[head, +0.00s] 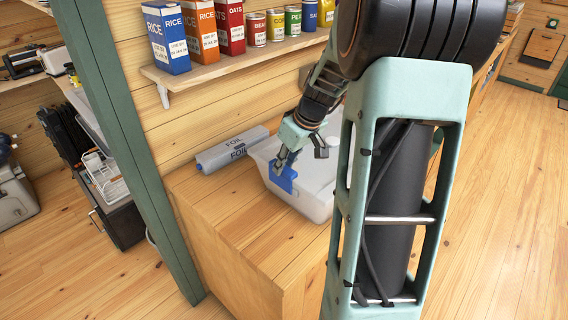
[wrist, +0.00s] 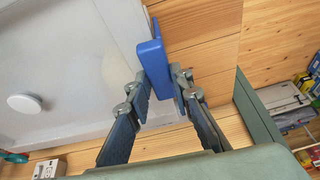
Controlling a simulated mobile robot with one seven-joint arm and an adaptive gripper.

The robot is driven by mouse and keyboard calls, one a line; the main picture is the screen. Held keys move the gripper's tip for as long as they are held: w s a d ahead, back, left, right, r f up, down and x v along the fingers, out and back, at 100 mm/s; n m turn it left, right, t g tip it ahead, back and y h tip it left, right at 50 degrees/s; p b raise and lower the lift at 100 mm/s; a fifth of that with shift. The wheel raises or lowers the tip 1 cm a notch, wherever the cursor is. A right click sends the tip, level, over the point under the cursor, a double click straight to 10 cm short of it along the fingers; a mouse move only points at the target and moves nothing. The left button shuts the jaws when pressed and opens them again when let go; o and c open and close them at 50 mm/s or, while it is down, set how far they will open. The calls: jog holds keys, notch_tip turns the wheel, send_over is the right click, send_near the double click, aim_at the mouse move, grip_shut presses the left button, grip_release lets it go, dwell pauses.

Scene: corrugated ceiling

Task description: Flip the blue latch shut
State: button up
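The blue latch (head: 283,178) sits on the near side of a pale grey-white container (head: 304,204) on a wooden counter. In the wrist view the latch (wrist: 154,62) is a blue plate with a raised edge, standing out from the container's pale surface (wrist: 70,60). My gripper (head: 285,163) reaches down to it from above. In the wrist view my gripper (wrist: 160,78) has one finger on each side of the latch, both tips close against it. It looks shut on the latch. The fingers partly hide the latch's lower part.
A foil roll box (head: 232,150) lies on the counter (head: 225,215) behind and left of the container. A wall shelf (head: 225,62) above holds boxes and several cans. The counter's front left is clear. A green post (head: 120,120) stands left of the counter.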

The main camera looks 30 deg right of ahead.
jog(key=o, duration=0.4)
jog(key=shift+o, duration=0.2)
jog(key=v, duration=1.2)
jog(key=shift+d, duration=0.1)
